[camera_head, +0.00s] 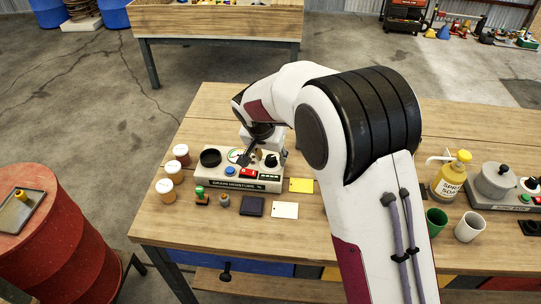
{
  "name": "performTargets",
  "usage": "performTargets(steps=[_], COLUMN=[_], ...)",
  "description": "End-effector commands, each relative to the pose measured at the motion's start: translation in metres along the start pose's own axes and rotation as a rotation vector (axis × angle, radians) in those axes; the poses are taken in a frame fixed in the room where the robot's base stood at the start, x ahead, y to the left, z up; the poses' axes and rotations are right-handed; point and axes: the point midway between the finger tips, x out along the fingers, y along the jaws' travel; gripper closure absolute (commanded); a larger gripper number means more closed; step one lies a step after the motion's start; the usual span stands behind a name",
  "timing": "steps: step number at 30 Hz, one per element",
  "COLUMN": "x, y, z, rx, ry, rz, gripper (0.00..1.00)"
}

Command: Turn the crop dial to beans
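A pale bench device (215,183) with printed lettering along its front edge stands on the wooden table. On its top are a black round cup or opening (210,157) at the left, a blue button (230,171), a red display (247,173) and a black knob (271,161) at the right. The crop labels are too small to read, so I cannot tell which crop is selected. My gripper (245,157) points down over the middle of the device, just left of the black knob. Its fingers are small and dark, and part of the device is hidden behind it.
White-lidded jars (172,171) stand left of the device. A stamp (201,197), a dark pad (252,206), and yellow (301,185) and white cards (285,210) lie in front. A spray-soap bottle (449,180) and cups (469,227) stand right. My arm covers the table's middle.

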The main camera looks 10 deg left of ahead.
Motion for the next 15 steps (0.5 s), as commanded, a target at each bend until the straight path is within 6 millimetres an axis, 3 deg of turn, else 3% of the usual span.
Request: performTargets(steps=[8,15], x=[-0.005,-0.024], y=[-0.001,-0.001], z=[-0.001,-0.002], rx=[0.0,0.0], ry=[0.003,0.004], rz=[-0.002,-0.003], gripper=[0.6,0.6])
